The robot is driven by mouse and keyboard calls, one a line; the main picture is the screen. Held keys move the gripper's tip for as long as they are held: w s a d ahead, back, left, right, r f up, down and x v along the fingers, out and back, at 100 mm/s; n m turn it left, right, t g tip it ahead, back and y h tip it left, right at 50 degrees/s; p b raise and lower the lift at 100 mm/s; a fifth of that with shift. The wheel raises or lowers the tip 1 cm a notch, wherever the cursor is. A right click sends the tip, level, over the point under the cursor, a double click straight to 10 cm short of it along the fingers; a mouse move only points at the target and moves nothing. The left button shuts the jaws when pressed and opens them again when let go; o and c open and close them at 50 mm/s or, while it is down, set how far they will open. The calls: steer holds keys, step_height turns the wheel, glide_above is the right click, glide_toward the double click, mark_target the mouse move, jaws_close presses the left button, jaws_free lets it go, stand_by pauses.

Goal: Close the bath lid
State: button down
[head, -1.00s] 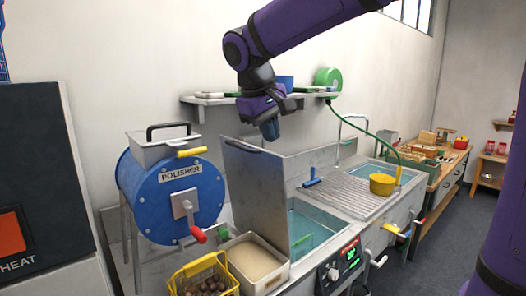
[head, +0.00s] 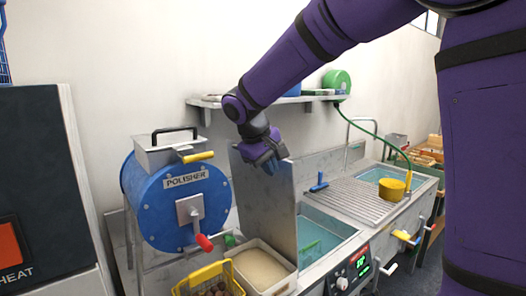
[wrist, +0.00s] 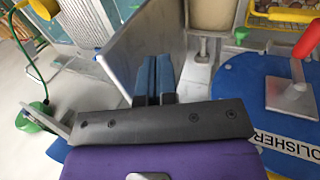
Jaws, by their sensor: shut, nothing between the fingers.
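The bath lid (head: 262,215) is a grey metal panel. It stands upright, open, at the left side of the bath (head: 322,232), whose teal water shows. My gripper (head: 270,166) is at the lid's top edge and covers part of it in the head view. In the wrist view the blue fingers (wrist: 152,75) are together with nothing between them, and the lid (wrist: 145,40) lies right beside and beyond them. I cannot tell whether they touch it.
The blue polisher (head: 178,200) with its red-handled crank stands to the left. A beige-filled bin (head: 290,282) and a yellow basket (head: 203,275) sit in front of the lid. A shelf (head: 310,98) is on the wall behind. The draining board (head: 360,198) lies right of the bath.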

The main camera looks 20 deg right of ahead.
mark_target(288, 177)
steer(key=shift+w+d+r, duration=0.1)
steer(key=shift+w+d, duration=0.1)
steer(key=shift+d, duration=0.4)
steer(key=shift+w+d+r, duration=0.1)
steer(key=shift+w+d, duration=0.1)
steer(key=shift+d, duration=0.45)
steer(key=shift+w+d+r, duration=0.1)
steer(key=shift+w+d, duration=0.1)
steer(key=shift+d, duration=0.4)
steer(key=shift+d, duration=0.15)
